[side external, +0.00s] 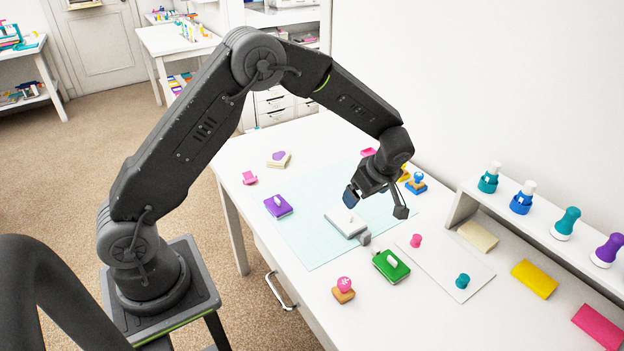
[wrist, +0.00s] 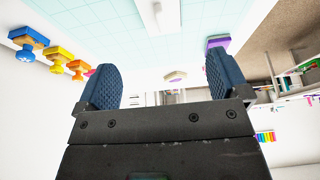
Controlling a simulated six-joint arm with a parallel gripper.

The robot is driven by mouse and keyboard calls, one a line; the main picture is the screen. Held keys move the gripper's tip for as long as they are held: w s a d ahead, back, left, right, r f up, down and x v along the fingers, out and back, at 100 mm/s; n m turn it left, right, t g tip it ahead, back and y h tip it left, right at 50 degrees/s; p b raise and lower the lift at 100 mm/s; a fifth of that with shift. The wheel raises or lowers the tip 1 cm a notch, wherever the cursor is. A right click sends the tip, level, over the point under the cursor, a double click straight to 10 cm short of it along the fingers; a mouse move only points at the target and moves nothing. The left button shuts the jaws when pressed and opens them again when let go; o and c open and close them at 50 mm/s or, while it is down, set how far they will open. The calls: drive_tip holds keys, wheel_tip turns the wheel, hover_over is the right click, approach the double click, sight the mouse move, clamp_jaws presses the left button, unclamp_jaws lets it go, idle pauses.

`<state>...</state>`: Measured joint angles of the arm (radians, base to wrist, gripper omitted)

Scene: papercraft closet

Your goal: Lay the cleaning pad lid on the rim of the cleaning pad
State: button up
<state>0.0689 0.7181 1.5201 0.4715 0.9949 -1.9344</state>
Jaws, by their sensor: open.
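A pale white-grey block (side external: 343,221) lies on the light blue gridded mat and looks like the cleaning pad. A small grey piece (side external: 364,238) is at its near right corner; I cannot tell whether it is part of the block. I cannot make out the lid as a separate thing. My gripper (side external: 376,203) is open and empty, in the air above and to the right of the block. In the wrist view the gripper's blue pads (wrist: 160,80) are wide apart with nothing between them. A white block (wrist: 158,18) shows at the top edge there, partly cut off.
A purple pad (side external: 278,206) lies left on the mat (side external: 305,240). A green pad (side external: 391,265) and a pink-topped stamp (side external: 344,290) stand in front. A white sheet (side external: 440,268) lies at right. Several stamps line the shelf (side external: 545,235) by the wall.

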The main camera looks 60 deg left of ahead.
drive_tip(key=s+d+r+m+t+h, duration=0.1)
drive_tip(key=s+r+m, duration=0.3)
drive_tip(key=s+r, duration=0.3)
drive_tip(key=s+r+m+t+h, duration=0.1)
drive_tip(key=s+r+m, duration=0.3)
drive_tip(key=r, duration=0.5)
drive_tip(key=s+d+r+m+t+h, duration=0.1)
drive_tip(key=s+r+m, duration=0.1)
drive_tip(key=s+m, duration=0.3)
drive_tip(key=s+d+r+m+t+h, duration=0.1)
drive_tip(key=s+m, duration=0.4)
drive_tip(key=s, duration=0.6)
drive_tip(key=shift+s+d+r+t, duration=0.4)
drive_tip(key=shift+r+t, duration=0.2)
drive_tip(key=shift+t, duration=0.2)
